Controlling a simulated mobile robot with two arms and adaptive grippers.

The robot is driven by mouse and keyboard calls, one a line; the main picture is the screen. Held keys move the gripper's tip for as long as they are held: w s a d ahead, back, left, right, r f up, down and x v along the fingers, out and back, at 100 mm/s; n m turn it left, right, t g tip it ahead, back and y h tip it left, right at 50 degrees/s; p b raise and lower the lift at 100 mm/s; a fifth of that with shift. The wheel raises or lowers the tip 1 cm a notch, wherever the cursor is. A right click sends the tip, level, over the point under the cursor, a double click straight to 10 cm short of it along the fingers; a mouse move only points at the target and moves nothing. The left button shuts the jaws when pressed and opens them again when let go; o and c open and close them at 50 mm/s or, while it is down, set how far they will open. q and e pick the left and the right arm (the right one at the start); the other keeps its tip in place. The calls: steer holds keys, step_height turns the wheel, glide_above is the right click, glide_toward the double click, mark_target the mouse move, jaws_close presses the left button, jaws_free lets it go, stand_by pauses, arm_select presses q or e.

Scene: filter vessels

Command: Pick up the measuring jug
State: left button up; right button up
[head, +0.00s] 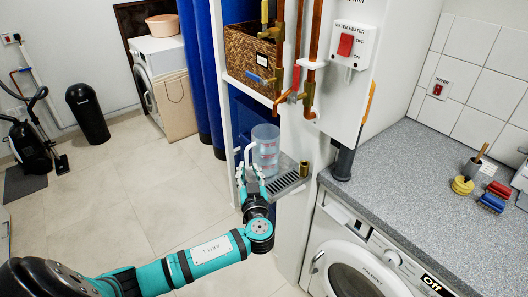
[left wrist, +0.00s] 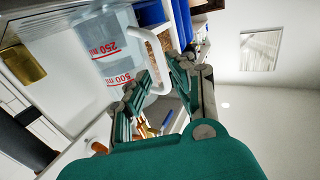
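The measuring jug (head: 265,143) is clear, with red markings and a white handle. It stands upright on a small grey shelf with a slotted grille (head: 287,182). My left gripper (head: 250,178) is at the jug's handle side, in front of the shelf. In the left wrist view the jug (left wrist: 97,48) shows red 250 and 500 ml marks. There the white handle reaches between the spread fingers of my left gripper (left wrist: 162,72). The fingers look apart; whether either touches the handle I cannot tell. My right gripper is not in view.
A brass cylinder (head: 304,169) stands beside the jug, on its right. Pipes with valves (head: 290,95) and a wicker basket (head: 250,52) are above. A white post (head: 223,85) stands left of the shelf. A grey worktop (head: 420,190) lies right; open floor (head: 120,200) left.

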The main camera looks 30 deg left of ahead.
mark_target(247, 162)
arm_select(q)
steer(key=p+x, duration=0.2)
steer(key=x, duration=0.2)
steer(key=shift+w+a+p, duration=0.2)
steer(key=shift+a+p, duration=0.1)
steer(key=shift+w+a+f, duration=0.1)
steer(key=shift+w+a, duration=0.1)
steer(key=shift+w, duration=0.1)
jaws_close()
